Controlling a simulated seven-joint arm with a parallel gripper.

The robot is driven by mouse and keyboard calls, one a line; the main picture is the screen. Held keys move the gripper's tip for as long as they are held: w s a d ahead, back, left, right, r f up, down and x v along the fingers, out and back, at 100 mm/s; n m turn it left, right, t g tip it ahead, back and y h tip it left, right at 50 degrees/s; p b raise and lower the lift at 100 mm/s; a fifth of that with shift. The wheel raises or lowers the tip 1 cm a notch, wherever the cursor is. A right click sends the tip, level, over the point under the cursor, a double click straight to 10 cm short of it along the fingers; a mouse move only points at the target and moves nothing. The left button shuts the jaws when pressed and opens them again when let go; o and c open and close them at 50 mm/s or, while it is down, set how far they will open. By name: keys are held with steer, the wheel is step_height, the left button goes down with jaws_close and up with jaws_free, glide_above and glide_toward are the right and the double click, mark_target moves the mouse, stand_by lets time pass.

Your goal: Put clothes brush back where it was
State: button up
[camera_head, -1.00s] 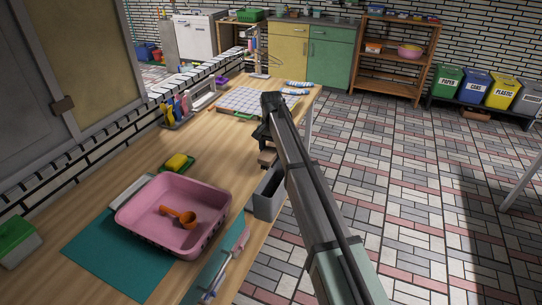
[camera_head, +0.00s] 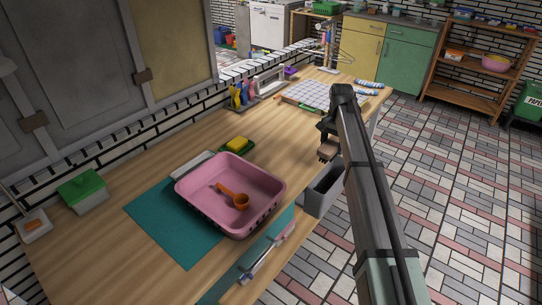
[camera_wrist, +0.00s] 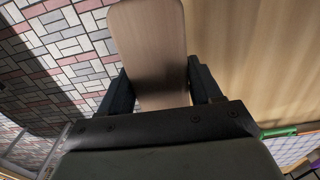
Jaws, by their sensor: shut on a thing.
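My gripper (camera_head: 325,140) is shut on the clothes brush (camera_head: 328,151), a small wooden block, above the right edge of the wooden table. In the wrist view the brush (camera_wrist: 148,45) is a flat, pale wooden piece with rounded corners, held between the two dark fingers (camera_wrist: 155,88). Its underside is hidden there. The brush appears near the grey open bin (camera_head: 322,190) at the table's edge in the head view; I cannot tell its exact height.
A pink tub (camera_head: 232,213) with an orange scoop (camera_head: 233,196) stands on the table (camera_head: 150,255).

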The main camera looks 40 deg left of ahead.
steer(key=s+a+r, duration=0.2)
steer(key=s+a, duration=1.5)
steer(key=a, duration=0.2)
steer(key=s+a+r, duration=0.2)
steer(key=s+a, duration=1.4)
steer(key=a, duration=0.4)
steer(key=shift+d+f, duration=0.15)
steer(key=shift+f, duration=2.1)
steer(key=shift+d+f, duration=0.1)
steer(key=shift+f, duration=2.15)
steer(key=shift+f, duration=0.15)
steer(key=o, duration=1.1)
